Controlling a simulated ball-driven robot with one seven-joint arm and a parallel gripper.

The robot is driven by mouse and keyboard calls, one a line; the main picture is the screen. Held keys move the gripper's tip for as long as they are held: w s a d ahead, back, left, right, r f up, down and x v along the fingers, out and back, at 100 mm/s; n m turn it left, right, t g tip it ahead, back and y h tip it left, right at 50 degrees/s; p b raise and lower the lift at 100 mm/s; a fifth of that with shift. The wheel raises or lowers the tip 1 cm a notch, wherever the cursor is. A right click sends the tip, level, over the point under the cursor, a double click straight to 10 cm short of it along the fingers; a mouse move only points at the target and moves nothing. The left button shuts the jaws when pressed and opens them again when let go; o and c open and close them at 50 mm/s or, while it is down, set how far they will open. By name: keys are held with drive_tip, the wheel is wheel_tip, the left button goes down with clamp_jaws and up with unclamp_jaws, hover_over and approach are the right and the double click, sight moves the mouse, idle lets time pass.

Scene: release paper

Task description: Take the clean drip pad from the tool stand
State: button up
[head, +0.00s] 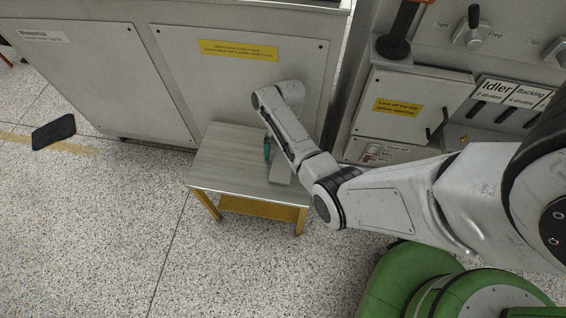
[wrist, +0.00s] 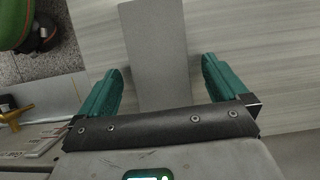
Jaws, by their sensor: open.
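The tool stand (head: 225,160) is a small table with a grey wood-grain top and yellow legs, in the middle of the head view. A flat plain grey pad (wrist: 155,35), apparently the drip pad, lies on its top; in the head view a pale grey piece (head: 282,174) shows near the stand's right edge, partly covered by my arm. My gripper (wrist: 162,64) has teal fingers spread on either side of the pad, with a gap on each side. It is open and holds nothing. In the head view only a bit of teal finger (head: 267,149) shows.
A large grey cabinet (head: 250,90) with a yellow label stands right behind the stand. A machine panel (head: 405,105) with levers and slots is to the right. A dark flat object (head: 53,132) lies on the floor at left. Speckled floor in front is clear.

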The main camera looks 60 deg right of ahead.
drive_tip(key=shift+a+f, duration=0.15)
drive_tip(key=shift+f, duration=0.2)
drive_tip(key=shift+c, duration=0.5)
drive_tip(key=c, duration=1)
